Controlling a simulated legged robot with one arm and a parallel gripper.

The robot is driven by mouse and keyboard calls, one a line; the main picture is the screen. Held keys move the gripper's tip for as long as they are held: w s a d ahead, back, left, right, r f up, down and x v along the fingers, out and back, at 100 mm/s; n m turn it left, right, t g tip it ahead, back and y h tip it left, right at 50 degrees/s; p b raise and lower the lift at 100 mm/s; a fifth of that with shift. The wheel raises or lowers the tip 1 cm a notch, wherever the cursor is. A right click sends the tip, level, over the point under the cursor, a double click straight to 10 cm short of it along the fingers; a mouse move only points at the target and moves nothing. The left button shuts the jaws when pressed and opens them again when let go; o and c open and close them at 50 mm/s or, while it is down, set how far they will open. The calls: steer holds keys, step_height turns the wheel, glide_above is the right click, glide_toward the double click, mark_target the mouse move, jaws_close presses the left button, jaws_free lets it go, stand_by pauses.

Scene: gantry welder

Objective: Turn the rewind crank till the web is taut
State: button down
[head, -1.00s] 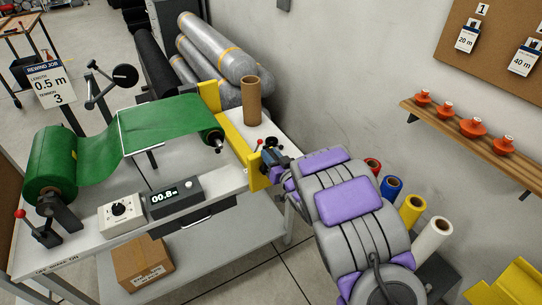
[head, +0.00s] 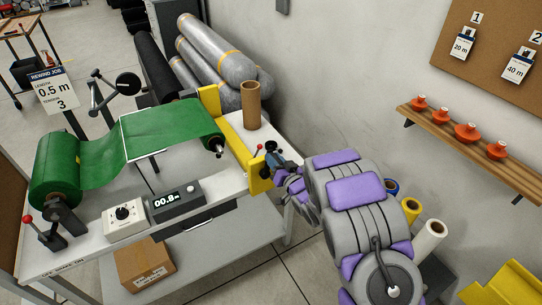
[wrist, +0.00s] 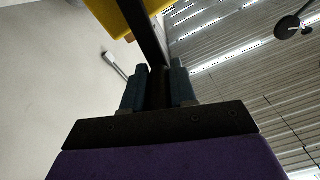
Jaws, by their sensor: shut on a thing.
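The green web (head: 168,126) runs from the large green roll (head: 52,172) at left, over a frame, to the rewind roll (head: 212,138) by the yellow stand (head: 232,130). It dips between the large roll and the frame. My gripper (head: 276,160) is at the outer side of the yellow stand, where the rewind crank is mostly hidden by my arm. In the wrist view, my gripper (wrist: 159,82) is shut on a dark upright crank handle (wrist: 158,92). A dark crank arm (wrist: 150,38) stretches up from it beside the yellow panel (wrist: 122,14).
A length counter (head: 177,201) reads about 00.8 m beside a dial box (head: 125,219). A red-knobbed lever (head: 29,220) stands at the front left. A cardboard core (head: 251,106) stands behind the yellow stand. The wall and a shelf (head: 470,145) bound the right side.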

steer(key=w+d+f+m+p, duration=0.3)
steer(key=d+m+p, duration=0.1)
steer(key=p, duration=0.3)
steer(key=shift+d+m+p, duration=0.4)
steer(key=shift+m, duration=0.3)
steer(key=shift+w, duration=0.1)
steer(key=c, duration=0.9)
jaws_free()
steer(key=shift+d, duration=0.1)
steer(key=v, duration=1.7)
steer(key=shift+p, duration=0.3)
